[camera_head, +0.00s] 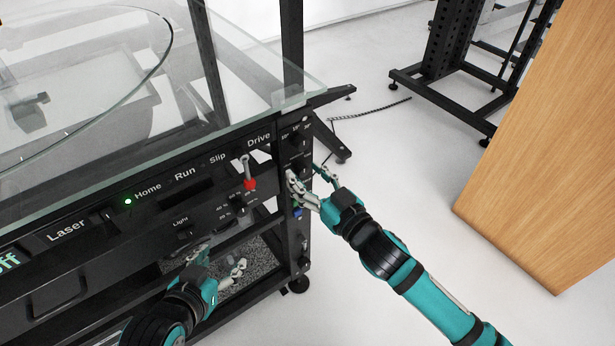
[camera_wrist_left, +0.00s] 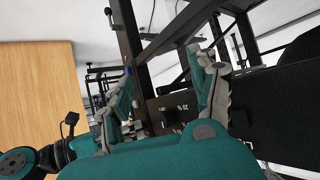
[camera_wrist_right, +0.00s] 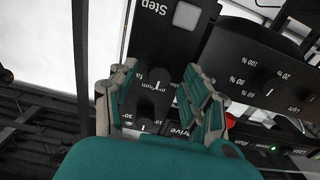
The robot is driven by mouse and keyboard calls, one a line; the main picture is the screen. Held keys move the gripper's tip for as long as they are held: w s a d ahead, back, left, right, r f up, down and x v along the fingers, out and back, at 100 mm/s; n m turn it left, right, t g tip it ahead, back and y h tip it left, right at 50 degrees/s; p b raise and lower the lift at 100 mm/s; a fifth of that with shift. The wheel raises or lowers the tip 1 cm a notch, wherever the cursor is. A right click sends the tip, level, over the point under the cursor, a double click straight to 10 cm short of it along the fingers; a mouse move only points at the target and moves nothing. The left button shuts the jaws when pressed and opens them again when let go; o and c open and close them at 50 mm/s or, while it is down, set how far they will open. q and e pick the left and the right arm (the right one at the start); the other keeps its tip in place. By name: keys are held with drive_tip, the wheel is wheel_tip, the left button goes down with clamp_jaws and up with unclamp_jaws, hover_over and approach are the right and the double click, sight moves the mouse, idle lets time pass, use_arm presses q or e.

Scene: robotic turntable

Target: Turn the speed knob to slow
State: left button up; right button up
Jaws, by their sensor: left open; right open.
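Small black knobs sit on the narrow end post of the black cabinet. An upper knob (camera_head: 297,137) is beside the Drive label in the head view. In the right wrist view, two knobs (camera_wrist_right: 148,108) (camera_wrist_right: 160,76) show between the fingers, with partly hidden labels; I cannot read which one is marked for speed. My right gripper (camera_head: 306,174) is open in front of the post, below the upper knob; contact is not clear. My left gripper (camera_head: 221,260) is open and empty, low at the cabinet's front. It also shows in the left wrist view (camera_wrist_left: 158,68).
The front panel (camera_head: 75,237) has a red-tipped lever (camera_head: 250,184) and a percent-marked dial (camera_head: 240,205). A glass top (camera_head: 200,140) overhangs above. A wooden panel (camera_head: 530,150) stands right; the floor between is mostly clear.

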use_arm(q)
drive_tip(key=shift+r, duration=0.1)
use_arm(e)
drive_tip(key=shift+w+a, duration=0.1)
drive_tip(key=shift+w, duration=0.05)
drive_tip(key=shift+c, duration=0.4)
clamp_jaws()
